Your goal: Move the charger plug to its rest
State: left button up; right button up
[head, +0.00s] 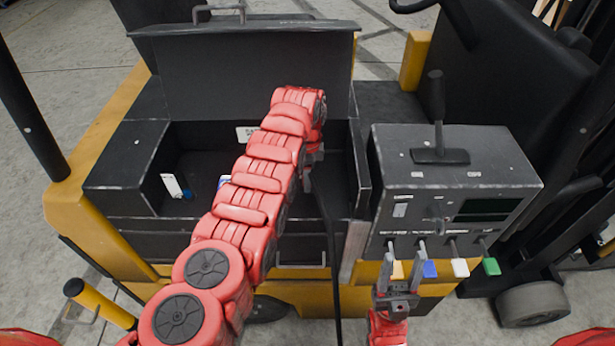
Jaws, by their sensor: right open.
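My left arm reaches from the lower left into the open black compartment (150,165) of the yellow and black vehicle. My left gripper (308,178) is at its right part, mostly hidden under the red arm links, so its jaws cannot be made out. A black cable (333,255) runs from just below it down over the front edge. I cannot make out the charger plug or its rest; the arm hides much of the compartment. My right gripper (397,288) is open and low in front of the control box, just below its coloured levers.
The lid (245,70) stands open behind the compartment. The grey control box (450,165) has a tall black lever (437,100) on top and orange, blue, white and green-tipped levers (489,264) in front. A white item (172,186) is at the compartment's left.

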pick_arm(q)
grip_shut()
dwell(1.0)
jog(key=shift+r, duration=0.1)
jog(key=shift+w+r, duration=0.1)
jog(key=shift+r, duration=0.2)
jog(key=shift+r+p, duration=0.45)
jog(key=shift+r, duration=2.15)
jog(key=shift+r, duration=0.15)
